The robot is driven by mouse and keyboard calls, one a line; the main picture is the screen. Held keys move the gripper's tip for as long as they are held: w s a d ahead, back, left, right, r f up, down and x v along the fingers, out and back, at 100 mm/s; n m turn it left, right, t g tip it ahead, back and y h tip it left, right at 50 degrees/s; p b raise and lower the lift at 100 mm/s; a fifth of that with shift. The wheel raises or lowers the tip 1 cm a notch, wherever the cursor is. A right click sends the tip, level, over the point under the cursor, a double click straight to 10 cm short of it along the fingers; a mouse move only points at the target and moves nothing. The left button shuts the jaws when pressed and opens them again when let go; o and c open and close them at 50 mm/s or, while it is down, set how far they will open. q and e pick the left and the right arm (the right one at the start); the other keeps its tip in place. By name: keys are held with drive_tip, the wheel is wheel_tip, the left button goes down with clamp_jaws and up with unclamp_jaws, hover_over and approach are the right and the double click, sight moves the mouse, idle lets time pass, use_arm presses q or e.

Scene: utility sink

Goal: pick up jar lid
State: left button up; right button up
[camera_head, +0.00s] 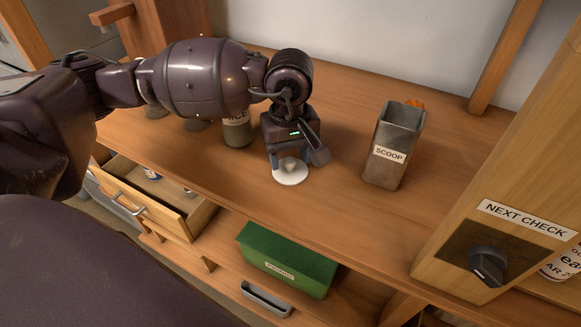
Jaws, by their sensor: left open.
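The jar lid (290,177) is a small white disc with a raised knob, lying on the wooden counter near its front edge. My left gripper (291,163) comes down from above, with its fingers around the lid's knob. The gripper is open, and I cannot tell whether the fingers touch the knob. My left arm comes in from the left and hides part of the counter behind it. My right gripper is not in view.
A labelled jar (237,133) stands left of the gripper, partly behind my arm. A metal scoop holder (393,150) stands to the right. Below are an open drawer (172,215) and a green box (287,262). A wooden panel with a dark knob (487,264) is at right.

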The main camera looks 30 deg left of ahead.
use_arm(q)
drive_tip(key=shift+f, duration=0.8)
drive_tip(key=c, duration=1)
drive_tip(key=shift+r, duration=0.1)
